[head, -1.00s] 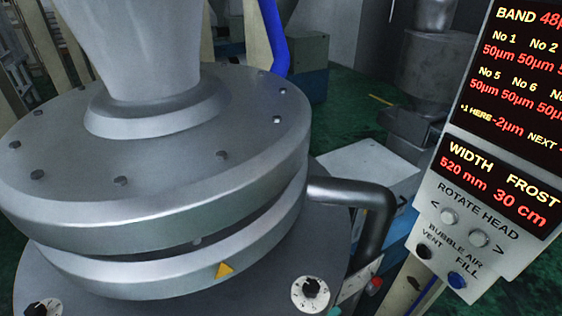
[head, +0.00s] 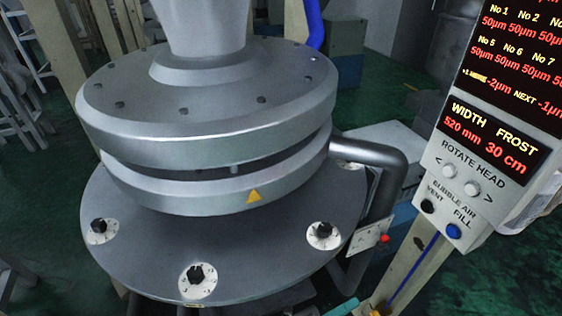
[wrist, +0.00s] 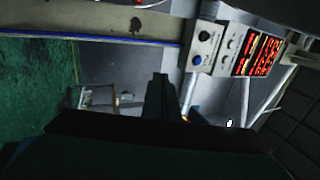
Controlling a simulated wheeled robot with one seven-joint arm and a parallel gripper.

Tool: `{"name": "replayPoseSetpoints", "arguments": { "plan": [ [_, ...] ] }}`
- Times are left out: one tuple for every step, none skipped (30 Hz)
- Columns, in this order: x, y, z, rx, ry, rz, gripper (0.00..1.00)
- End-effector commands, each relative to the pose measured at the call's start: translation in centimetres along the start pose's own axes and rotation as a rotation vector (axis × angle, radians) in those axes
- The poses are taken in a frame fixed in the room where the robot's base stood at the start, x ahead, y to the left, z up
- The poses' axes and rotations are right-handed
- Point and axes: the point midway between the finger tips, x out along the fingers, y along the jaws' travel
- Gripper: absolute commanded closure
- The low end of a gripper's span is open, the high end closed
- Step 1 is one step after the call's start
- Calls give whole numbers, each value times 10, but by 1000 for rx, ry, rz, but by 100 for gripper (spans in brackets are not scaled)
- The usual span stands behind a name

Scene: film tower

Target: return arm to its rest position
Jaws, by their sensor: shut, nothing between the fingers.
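My gripper (wrist: 160,95) shows as a dark shape in the wrist view, its fingers together and empty. It points towards a grey post or beam and touches nothing that I can make out. I cannot make out my gripper in the head view. In the head view the large round grey machine head (head: 210,115) fills the left and middle, above a wide round plate (head: 260,245). The control panel (head: 480,160) with red and yellow readouts stands at the right. The panel also shows in the wrist view, turned sideways, at the upper right (wrist: 222,48).
Several dial knobs sit on the plate, one of them at its front (head: 197,280). A thick bent pipe (head: 385,170) leaves the head on the right. A red button (head: 384,239) is beside it.

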Motion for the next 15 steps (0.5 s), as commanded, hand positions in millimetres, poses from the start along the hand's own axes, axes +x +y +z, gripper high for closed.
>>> {"name": "replayPoseSetpoints", "arguments": {
  "plan": [
    [0, 0, 0, 0, -1, 0, 100],
    [-1, -1, 0, -2, -6, -2, 100],
    [-3, -3, -3, -10, -21, -7, 100],
    [-4, -4, -4, -16, -32, -12, 100],
    [-6, -6, -4, -21, -43, -16, 100],
    [-7, -7, -6, -29, -58, -22, 100],
    [-9, -9, -7, -35, -69, -26, 100],
    [-10, -11, -8, -42, -81, -31, 100],
    [-12, -13, -9, -51, -97, -38, 100],
    [-14, -14, -10, -58, -109, -42, 100],
    [-15, -16, -12, -66, -123, -48, 100],
    [-18, -19, -13, -76, -141, -56, 100],
    [-20, -21, -14, -85, -156, -61, 100],
    [-22, -24, -15, -93, -172, -68, 100],
    [-25, -27, -18, -107, -192, -76, 100]
  ]
}}
